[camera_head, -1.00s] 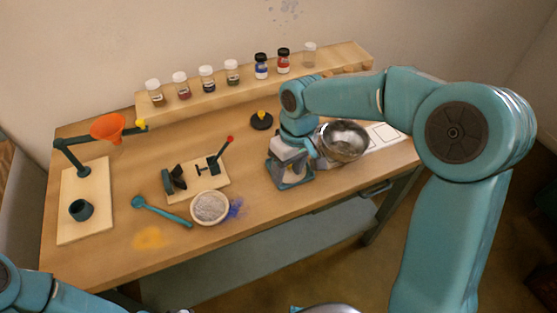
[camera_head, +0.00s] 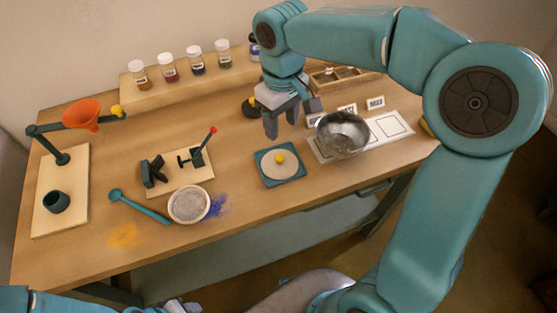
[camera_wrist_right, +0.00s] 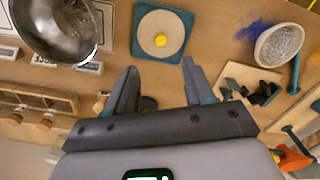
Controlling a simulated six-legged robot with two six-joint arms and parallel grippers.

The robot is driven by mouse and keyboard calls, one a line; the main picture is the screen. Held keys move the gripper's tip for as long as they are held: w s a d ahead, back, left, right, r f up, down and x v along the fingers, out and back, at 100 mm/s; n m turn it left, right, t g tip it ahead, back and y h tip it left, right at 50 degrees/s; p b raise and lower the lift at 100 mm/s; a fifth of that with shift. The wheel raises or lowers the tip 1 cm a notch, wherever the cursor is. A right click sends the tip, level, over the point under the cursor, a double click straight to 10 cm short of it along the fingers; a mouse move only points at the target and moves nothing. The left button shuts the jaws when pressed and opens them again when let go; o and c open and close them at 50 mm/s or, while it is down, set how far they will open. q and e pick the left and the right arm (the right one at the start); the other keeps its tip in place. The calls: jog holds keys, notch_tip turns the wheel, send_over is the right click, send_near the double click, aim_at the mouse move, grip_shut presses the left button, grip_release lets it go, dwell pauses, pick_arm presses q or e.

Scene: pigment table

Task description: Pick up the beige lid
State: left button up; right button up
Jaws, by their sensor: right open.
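The beige lid (camera_head: 270,167) is a flat round disc with a yellow knob (camera_head: 280,159). It lies on a teal square pad (camera_head: 264,181) near the middle of the table. In the right wrist view the lid (camera_wrist_right: 150,28) is at the top centre, beyond my fingers. My right gripper (camera_head: 292,121) is open and empty, behind and above the lid, apart from it. Its two spread fingers also show in the right wrist view (camera_wrist_right: 160,66). A grey part at the bottom edge looks like my left gripper (camera_head: 182,307), mostly cut off.
A metal bowl (camera_head: 343,139) stands right of the lid on a white marked sheet (camera_head: 391,124). A bowl of grey powder (camera_head: 189,205) is at the left, with a teal spoon (camera_head: 140,207). A dark piece with a yellow knob (camera_head: 250,107) sits behind. Jars line the back shelf (camera_head: 132,87).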

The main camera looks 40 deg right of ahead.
send_over(280, 157)
jog(key=f, duration=0.5)
jog(key=shift+s+f, duration=0.25)
jog(key=shift+f, duration=0.05)
jog(key=f, duration=0.6)
jog(key=shift+w+f, duration=0.15)
jog(key=shift+w, duration=0.15)
jog(key=shift+s, duration=0.1)
grip_shut()
